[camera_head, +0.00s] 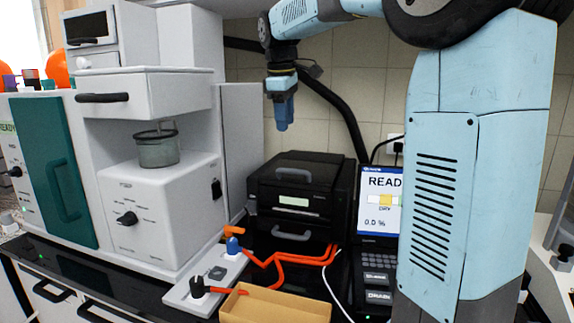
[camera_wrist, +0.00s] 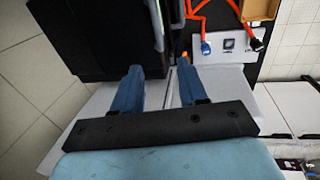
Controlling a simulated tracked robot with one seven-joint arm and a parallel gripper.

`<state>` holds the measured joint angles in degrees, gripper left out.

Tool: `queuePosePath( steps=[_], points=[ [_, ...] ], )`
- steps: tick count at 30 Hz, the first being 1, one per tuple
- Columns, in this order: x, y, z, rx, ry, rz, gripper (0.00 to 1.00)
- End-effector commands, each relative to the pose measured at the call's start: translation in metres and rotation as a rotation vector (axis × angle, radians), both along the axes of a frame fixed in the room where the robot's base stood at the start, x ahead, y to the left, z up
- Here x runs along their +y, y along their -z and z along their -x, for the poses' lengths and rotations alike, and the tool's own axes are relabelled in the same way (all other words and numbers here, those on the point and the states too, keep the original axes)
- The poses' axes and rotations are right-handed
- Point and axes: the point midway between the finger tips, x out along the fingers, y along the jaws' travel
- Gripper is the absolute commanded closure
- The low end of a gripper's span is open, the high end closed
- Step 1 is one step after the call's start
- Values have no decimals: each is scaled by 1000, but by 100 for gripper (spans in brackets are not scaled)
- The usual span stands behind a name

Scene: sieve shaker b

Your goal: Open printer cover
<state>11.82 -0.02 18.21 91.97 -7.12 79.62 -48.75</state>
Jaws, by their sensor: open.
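The printer (camera_head: 303,190) is a black box on the dark bench at the back, with a small lit display, a handle on its top front and a lower front handle. Its cover looks closed. My gripper (camera_head: 283,115) hangs above and slightly left of the printer, pointing down and apart from it. In the wrist view my gripper (camera_wrist: 158,75) shows two blue fingers spread apart with nothing between them. The black printer (camera_wrist: 90,40) fills the upper left of that view, beyond the fingers.
A white machine with a green door (camera_head: 55,170) stands left of the printer. A screen (camera_head: 380,200) with a keypad stands right. In front lie orange cables (camera_head: 290,262), a white switch box (camera_head: 205,285) and a cardboard box (camera_head: 275,305). The wall is close behind.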

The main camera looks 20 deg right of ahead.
Motion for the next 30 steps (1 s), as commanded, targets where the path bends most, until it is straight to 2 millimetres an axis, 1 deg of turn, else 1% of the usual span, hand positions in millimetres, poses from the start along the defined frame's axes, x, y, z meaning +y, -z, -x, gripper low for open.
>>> queuePosePath(
  steps=[4,8,18,24,27,30],
  points=[
    [-1,5,-5,6,-11,1,58],
    [-3,20,-6,8,-10,1,58],
    [-8,79,-15,8,-9,-1,58],
    [-12,110,-20,6,-9,0,58],
    [-13,122,-22,6,-10,1,58],
    [-13,129,-24,6,-10,1,58]
  ],
)
